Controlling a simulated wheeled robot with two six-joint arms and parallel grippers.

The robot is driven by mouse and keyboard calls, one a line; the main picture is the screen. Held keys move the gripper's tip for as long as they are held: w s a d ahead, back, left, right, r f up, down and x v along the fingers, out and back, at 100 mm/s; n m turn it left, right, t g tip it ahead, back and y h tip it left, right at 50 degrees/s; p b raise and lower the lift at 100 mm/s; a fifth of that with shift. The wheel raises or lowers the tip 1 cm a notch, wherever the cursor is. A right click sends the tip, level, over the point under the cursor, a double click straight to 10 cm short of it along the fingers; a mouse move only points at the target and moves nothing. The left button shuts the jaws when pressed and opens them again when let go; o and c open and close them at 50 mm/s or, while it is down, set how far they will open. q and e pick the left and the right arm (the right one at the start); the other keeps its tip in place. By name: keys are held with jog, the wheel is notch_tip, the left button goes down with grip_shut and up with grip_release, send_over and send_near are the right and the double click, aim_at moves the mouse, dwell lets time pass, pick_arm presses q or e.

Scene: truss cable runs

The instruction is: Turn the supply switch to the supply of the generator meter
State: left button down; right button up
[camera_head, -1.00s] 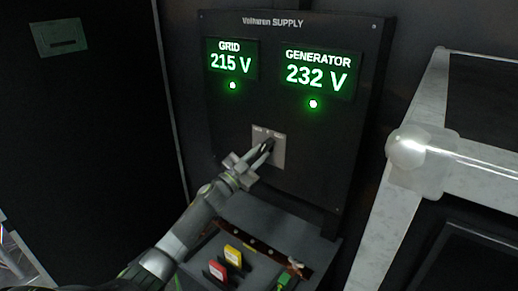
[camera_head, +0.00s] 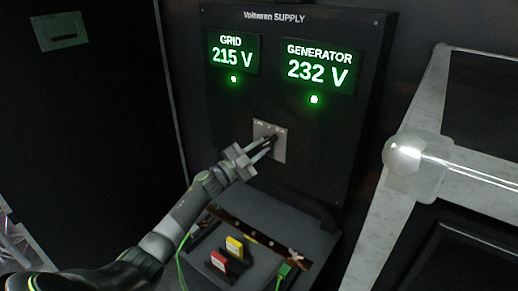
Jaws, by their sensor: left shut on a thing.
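The black supply panel (camera_head: 225,118) stands upright in the middle of the view. Its grid meter (camera_head: 233,55) reads 215 V and its generator meter (camera_head: 318,68) reads 232 V. A green lamp is lit under each meter. The supply switch's light plate (camera_head: 279,155) is below the meters. My left gripper (camera_head: 268,145) reaches it from the lower left, its fingers shut on the switch's dark handle. The fingers hide most of the handle, so I cannot tell its exact position. My right gripper is not in view.
Below the panel, a dark shelf holds a red block (camera_head: 219,260), a yellow block (camera_head: 235,246) and a green plug (camera_head: 284,270) with a cable. A metal frame with a rounded corner (camera_head: 404,155) stands at the right. A dark cabinet door (camera_head: 100,120) is at the left.

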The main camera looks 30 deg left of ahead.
pick_arm(q)
jog(key=c, duration=1.3)
grip_release()
jog(key=shift+b+v, duration=3.5)
jog(key=shift+v, duration=5.2)
jog(key=shift+f, duration=0.15)
